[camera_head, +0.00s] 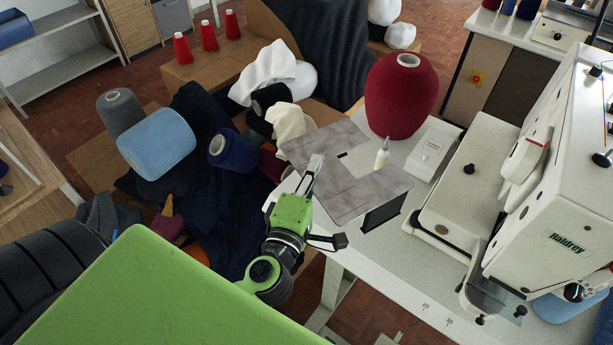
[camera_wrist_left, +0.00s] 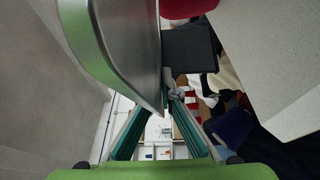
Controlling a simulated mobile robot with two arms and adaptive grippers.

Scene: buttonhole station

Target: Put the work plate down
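The work plate (camera_head: 362,191) is a flat, mottled grey sheet with a stepped outline and a small dark slot. In the head view it lies over the near left part of the white table, with its left part past the table edge. My left gripper (camera_head: 314,168) reaches it from below left and is shut on its left edge. In the left wrist view a grey metallic sheet (camera_wrist_left: 125,45) covers part of the left fingertip, and the fingers (camera_wrist_left: 170,92) close together beside it. I cannot tell whether the plate touches the table. My right gripper is in neither view.
A dark panel (camera_head: 383,213) stands just right of the plate. A small bottle (camera_head: 382,158), a red yarn cone (camera_head: 402,97) and a white box (camera_head: 432,151) stand behind. The sewing machine (camera_head: 550,200) fills the right. The table front (camera_head: 400,270) is clear.

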